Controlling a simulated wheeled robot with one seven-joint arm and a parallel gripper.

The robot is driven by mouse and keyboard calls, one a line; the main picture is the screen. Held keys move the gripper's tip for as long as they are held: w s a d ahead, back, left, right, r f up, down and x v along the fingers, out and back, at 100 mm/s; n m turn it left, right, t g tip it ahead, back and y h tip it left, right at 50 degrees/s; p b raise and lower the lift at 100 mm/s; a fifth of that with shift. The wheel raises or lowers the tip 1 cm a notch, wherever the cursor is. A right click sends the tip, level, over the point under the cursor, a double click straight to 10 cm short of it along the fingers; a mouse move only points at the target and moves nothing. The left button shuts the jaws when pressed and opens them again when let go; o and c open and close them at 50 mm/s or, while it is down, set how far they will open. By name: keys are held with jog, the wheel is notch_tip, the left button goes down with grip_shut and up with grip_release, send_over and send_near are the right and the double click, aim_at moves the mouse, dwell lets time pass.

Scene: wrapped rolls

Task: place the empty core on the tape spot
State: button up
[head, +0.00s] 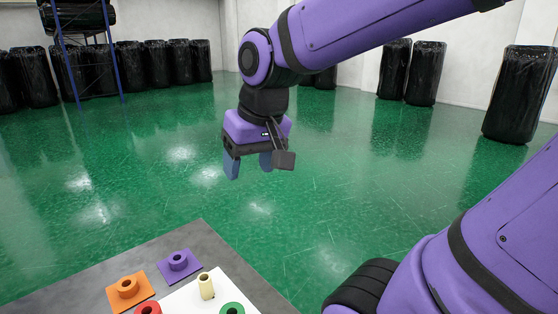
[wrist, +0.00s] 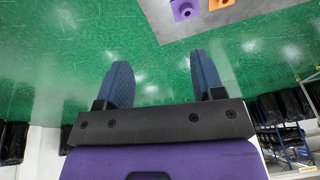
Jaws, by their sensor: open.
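A small cream hollow cylinder (head: 206,286), which looks like the empty core, stands upright on a white panel (head: 180,301) on the grey table. Around it are a purple ring on a purple square (head: 178,261), an orange ring on an orange square (head: 128,288), a red ring (head: 148,308) and a green ring (head: 232,308), the last two cut by the frame edge. I cannot tell which place is the tape spot. My gripper (head: 249,168) is open and empty, high above the floor beyond the table. In the wrist view its fingers (wrist: 161,70) are apart with nothing between them.
The grey table (head: 200,235) fills the lower left, its far corner bare; its edge also shows in the wrist view (wrist: 165,22). Black wrapped rolls (head: 425,72) stand along the walls, with a blue rack (head: 85,50) at left. Green floor around my gripper is clear.

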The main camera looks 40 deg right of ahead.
jog(key=s+d+r+n+t, duration=0.1)
jog(key=s+r+t, duration=0.1)
jog(key=s, duration=0.4)
jog(key=shift+s+n+h, duration=0.2)
jog(key=shift+n+h, duration=0.1)
jog(key=shift+n, duration=0.1)
dwell(1.4)
